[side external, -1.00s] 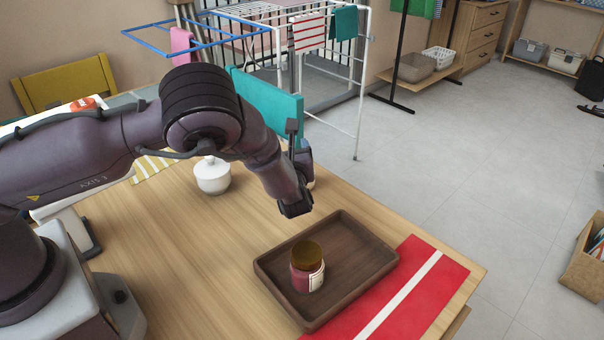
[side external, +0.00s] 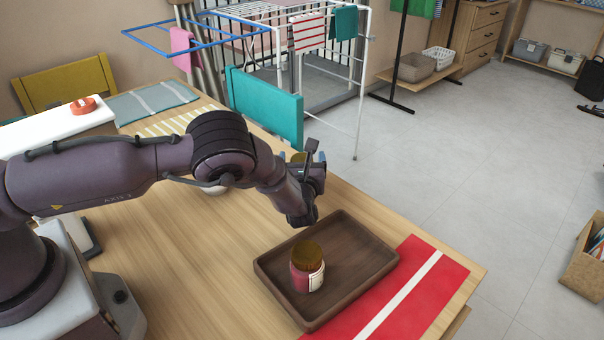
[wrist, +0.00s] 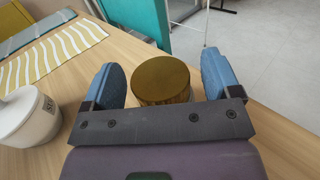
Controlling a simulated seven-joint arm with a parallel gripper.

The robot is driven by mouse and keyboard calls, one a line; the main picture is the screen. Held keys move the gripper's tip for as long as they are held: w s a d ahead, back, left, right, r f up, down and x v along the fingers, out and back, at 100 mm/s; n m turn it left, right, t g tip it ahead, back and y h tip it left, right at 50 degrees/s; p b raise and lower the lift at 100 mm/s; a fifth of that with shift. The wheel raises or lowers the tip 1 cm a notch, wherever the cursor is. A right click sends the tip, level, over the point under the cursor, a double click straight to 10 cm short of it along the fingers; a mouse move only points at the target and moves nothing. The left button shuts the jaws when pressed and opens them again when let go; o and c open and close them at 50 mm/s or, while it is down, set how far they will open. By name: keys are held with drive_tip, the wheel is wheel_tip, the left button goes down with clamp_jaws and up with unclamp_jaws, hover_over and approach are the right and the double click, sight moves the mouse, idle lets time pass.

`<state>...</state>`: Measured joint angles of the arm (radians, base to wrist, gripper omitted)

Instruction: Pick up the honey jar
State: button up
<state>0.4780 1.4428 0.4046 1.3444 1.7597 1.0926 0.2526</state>
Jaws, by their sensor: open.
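A jar with a gold-brown lid (wrist: 162,80), which I take for the honey jar, stands between the two blue fingers of my gripper (wrist: 161,72) in the wrist view. The fingers are open, with a gap showing on each side of the lid. In the side view only a bit of this lid (side external: 298,157) shows behind my gripper (side external: 303,158). Its body and label are hidden. A second gold-lidded jar (side external: 307,268), with red contents and a pale label, stands in the brown tray (side external: 262,266), apart from my gripper.
A white lidded pot (wrist: 28,118) stands left of my gripper in the wrist view. A striped yellow cloth (wrist: 55,55) lies beyond it. A red cloth (side external: 430,285) lies beside the tray. A drying rack (side external: 365,90) with a teal towel (side external: 265,105) stands past the table edge.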

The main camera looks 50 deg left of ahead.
drive_tip(key=shift+r, duration=0.1)
drive_tip(key=c, duration=1.2)
